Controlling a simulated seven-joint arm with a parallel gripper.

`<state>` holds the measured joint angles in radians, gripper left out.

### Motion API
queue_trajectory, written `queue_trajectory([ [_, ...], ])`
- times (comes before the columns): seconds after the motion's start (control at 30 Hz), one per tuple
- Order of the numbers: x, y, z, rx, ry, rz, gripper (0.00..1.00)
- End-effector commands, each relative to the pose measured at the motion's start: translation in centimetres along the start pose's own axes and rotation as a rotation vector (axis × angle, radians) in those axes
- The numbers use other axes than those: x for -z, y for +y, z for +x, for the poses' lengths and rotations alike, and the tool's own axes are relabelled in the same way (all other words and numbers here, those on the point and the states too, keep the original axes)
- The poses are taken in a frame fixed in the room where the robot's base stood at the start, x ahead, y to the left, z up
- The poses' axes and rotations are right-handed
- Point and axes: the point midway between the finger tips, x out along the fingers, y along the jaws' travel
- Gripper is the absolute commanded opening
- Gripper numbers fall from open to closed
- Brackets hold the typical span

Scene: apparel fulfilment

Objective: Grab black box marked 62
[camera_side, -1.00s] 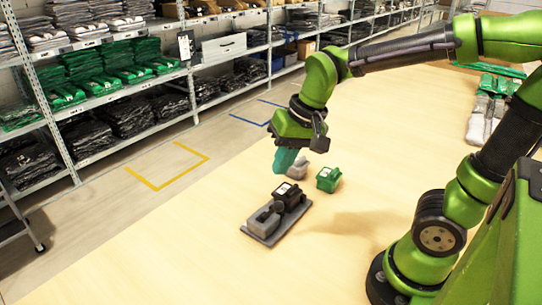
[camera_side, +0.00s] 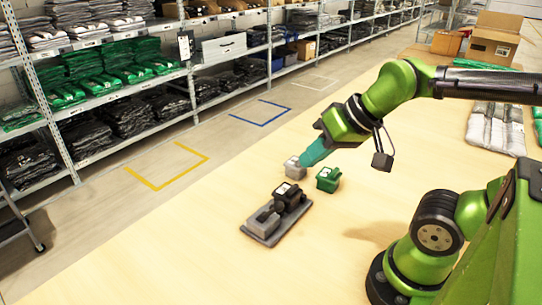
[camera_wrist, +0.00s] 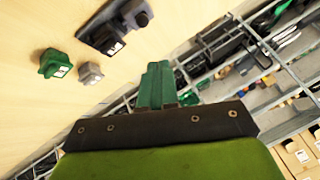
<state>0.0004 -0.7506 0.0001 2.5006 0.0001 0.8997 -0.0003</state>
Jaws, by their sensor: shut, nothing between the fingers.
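The black box (camera_side: 289,195) sits on a grey tray (camera_side: 262,239), at its end toward the loose boxes; its white label is too small to read. A grey box (camera_side: 264,220) shares the tray. My gripper (camera_side: 305,162), with teal-green fingers, is tilted, pointing down and left near a loose grey box (camera_side: 295,170). In the wrist view, the shut, empty fingers (camera_wrist: 157,68) stand apart from the boxes and point toward the shelving.
A green box (camera_side: 328,179) stands on the table beside the loose grey box. Bagged garments (camera_side: 496,128) lie at the table's right, with cardboard boxes (camera_side: 494,43) behind. Shelving (camera_side: 120,85) with folded clothes stands across the aisle. The table's front left is clear.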

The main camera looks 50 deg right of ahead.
Motion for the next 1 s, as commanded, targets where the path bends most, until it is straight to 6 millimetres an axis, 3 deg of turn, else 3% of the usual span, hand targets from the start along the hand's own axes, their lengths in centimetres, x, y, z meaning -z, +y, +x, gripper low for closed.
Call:
queue_trajectory([
  [0.2, 0.01, -0.01, 0.00, 0.000, 0.000, 0.000, 0.00],
  [0.8, 0.01, -0.01, 0.00, 0.000, 0.000, 0.000, 0.89],
  [1.0, 0.01, -0.01, 0.00, 0.000, 0.000, 0.000, 0.89],
])
